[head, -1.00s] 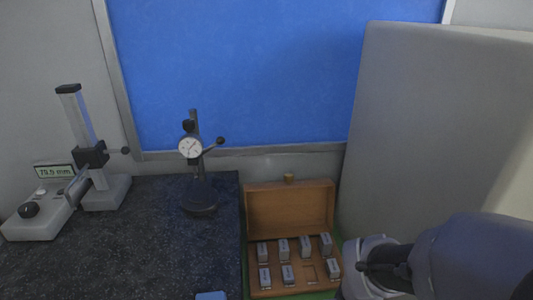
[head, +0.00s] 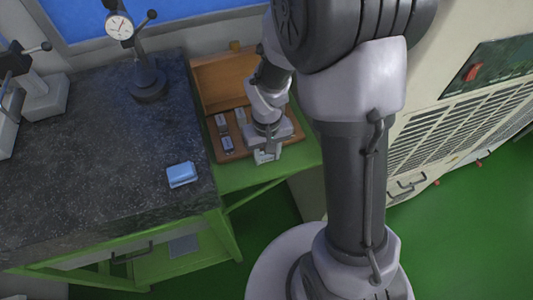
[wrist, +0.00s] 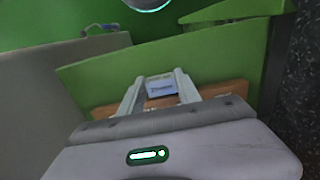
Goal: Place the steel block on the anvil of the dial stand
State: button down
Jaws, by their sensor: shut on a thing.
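My gripper (head: 267,156) points down at the front right of the open wooden block case (head: 235,148). In the wrist view its two fingers (wrist: 160,92) are shut on a small grey steel block (wrist: 161,86) with a label on its face. The block is hardly visible in the head view, and I cannot tell whether it is clear of the case. The dial stand (head: 148,80) stands upright on the dark granite plate, left of the case, with its round white dial (head: 119,27) on top. Its anvil is too small to make out and looks empty.
Other steel blocks (head: 226,144) sit in the case, which rests on a green bench (head: 240,176). A blue object (head: 181,174) lies near the granite plate's (head: 110,170) front right edge. Another measuring stand (head: 42,98) is at the left. Much of the granite is clear.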

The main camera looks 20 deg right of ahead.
jog(key=shift+s, duration=0.1)
jog(key=shift+f, duration=0.15)
jog(key=c, duration=0.9)
grip_release()
jog(key=shift+o, duration=0.2)
